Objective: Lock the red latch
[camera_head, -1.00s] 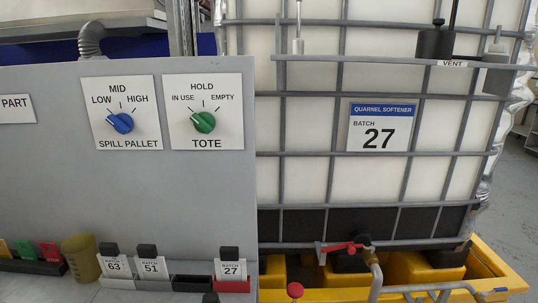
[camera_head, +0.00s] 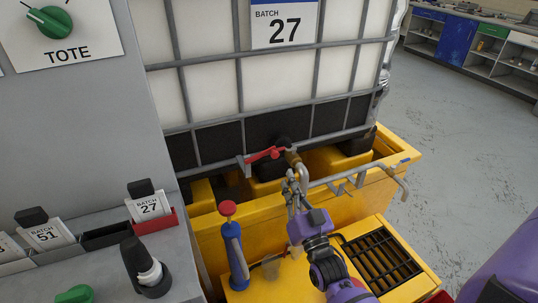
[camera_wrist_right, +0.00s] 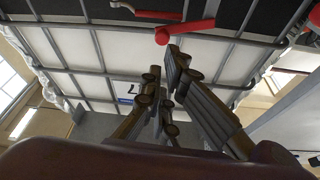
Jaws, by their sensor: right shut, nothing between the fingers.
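The red latch (camera_head: 265,154) is a red lever on the valve at the lower front of the white caged tote (camera_head: 205,92). It lies roughly level across the cage's bottom bars. My right gripper (camera_head: 291,178) is shut and empty, just below and right of the latch, beside the brass-coloured pipe fitting (camera_head: 293,158). The right wrist view shows red lever parts (camera_wrist_right: 187,29) just beyond the fingertips (camera_wrist_right: 176,55); I cannot tell whether they touch. My left gripper is not in view.
A yellow spill pallet (camera_head: 330,214) lies under the tote. A bent metal pipe (camera_head: 350,177) runs to the right. A grey panel (camera_head: 75,130) stands left; open floor (camera_head: 465,120) lies right.

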